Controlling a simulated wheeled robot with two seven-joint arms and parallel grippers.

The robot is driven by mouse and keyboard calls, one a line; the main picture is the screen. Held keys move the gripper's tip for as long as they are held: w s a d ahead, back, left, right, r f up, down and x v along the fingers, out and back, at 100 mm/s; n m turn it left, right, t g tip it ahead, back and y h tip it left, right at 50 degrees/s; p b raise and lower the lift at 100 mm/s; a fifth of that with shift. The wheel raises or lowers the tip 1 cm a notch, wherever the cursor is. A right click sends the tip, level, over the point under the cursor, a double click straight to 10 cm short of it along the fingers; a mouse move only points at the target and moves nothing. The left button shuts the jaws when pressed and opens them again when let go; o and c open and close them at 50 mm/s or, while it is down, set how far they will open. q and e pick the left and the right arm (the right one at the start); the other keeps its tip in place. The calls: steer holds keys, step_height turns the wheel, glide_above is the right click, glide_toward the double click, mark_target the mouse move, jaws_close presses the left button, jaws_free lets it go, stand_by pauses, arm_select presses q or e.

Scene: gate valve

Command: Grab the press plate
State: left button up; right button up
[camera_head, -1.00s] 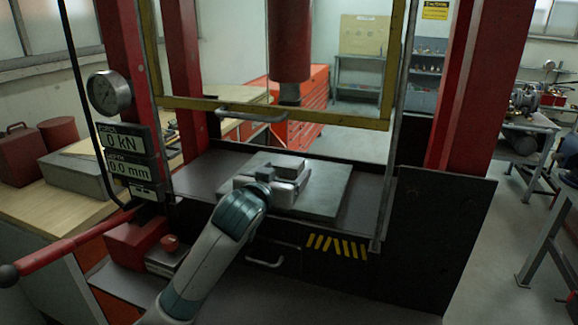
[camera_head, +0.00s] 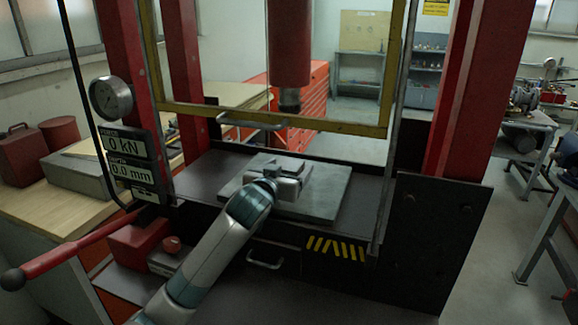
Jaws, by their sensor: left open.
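A flat grey press plate (camera_head: 325,200) lies on the dark bed of the red press, below the ram (camera_head: 290,60). My left gripper (camera_head: 292,172) is over the plate's middle, with its arm coming up from the lower left. It is open. The gripper body and wrist cover part of the plate, and I cannot tell whether the fingers touch it. My right gripper is not in view.
The yellow guard frame (camera_head: 330,127) with its handle (camera_head: 250,122) is raised above the bed. Red posts (camera_head: 480,90) stand on both sides. A red lever (camera_head: 65,250) and display panel (camera_head: 128,160) are at the left. A dark side panel (camera_head: 435,235) stands at the right.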

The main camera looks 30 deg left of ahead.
mark_target(289, 164)
arm_select(q)
steer(key=shift+c, duration=0.3)
jaws_close()
steer(key=shift+w+r, duration=0.1)
steer(key=shift+r, duration=0.05)
steer(key=shift+r, duration=0.15)
step_height(289, 164, up, 2)
steer(key=p, duration=0.2)
steer(key=shift+r+p, duration=0.1)
steer(key=shift+p, duration=0.2)
step_height(289, 164, up, 6)
steer(key=p, duration=0.6)
steer(key=shift+r+p, duration=0.75)
